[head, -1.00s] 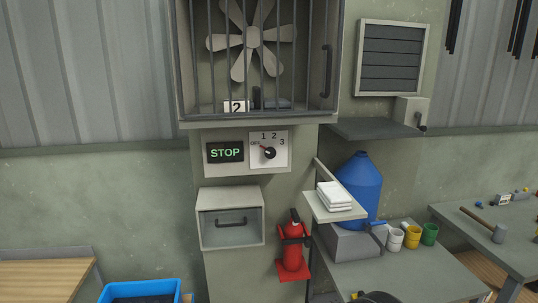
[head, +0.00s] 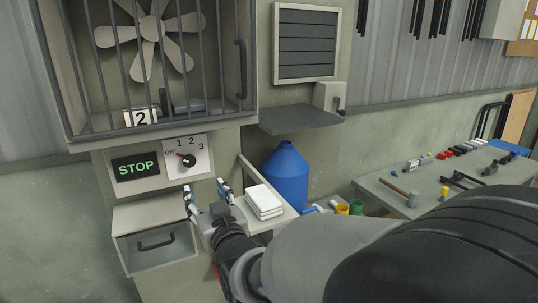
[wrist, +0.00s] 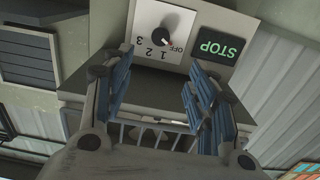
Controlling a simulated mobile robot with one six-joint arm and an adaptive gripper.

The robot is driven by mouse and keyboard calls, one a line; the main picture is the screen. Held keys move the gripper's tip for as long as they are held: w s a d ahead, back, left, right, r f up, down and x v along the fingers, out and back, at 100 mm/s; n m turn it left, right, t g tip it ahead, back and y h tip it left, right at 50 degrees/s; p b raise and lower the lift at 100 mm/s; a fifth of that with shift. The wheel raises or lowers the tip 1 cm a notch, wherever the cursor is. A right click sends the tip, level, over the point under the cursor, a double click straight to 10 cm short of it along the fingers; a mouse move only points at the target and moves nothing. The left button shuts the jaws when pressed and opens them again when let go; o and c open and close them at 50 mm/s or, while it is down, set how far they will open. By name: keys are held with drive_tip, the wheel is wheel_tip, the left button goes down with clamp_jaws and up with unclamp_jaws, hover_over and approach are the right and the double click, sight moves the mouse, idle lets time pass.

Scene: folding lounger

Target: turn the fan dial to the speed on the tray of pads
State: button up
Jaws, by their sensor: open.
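The fan dial (head: 189,160) is a black knob on a white plate marked OFF, 1, 2 and 3. Its red tip points toward OFF, and it also shows in the wrist view (wrist: 162,37). A card with a 2 (head: 140,118) stands at the bottom of the barred fan cage. White pads (head: 263,203) lie stacked on a pale side shelf (head: 284,214); I see no number on them. My gripper (head: 207,195) is open and empty, below and apart from the dial. In the wrist view its blue fingers (wrist: 160,75) stand apart, with the dial beyond them.
A STOP display (head: 136,168) sits left of the dial. The fan cage (head: 160,60) is above, and a drawer with a handle (head: 155,238) is below. A workbench with tools (head: 440,175) is at the right.

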sight(190, 162)
drive_tip(key=p+x, duration=0.1)
drive_tip(key=x, duration=1.6)
drive_tip(key=shift+w+a, duration=0.1)
drive_tip(key=shift+a, duration=0.2)
drive_tip(key=shift+r, duration=0.1)
drive_tip(key=shift+c, duration=0.2)
drive_tip(key=c, duration=1)
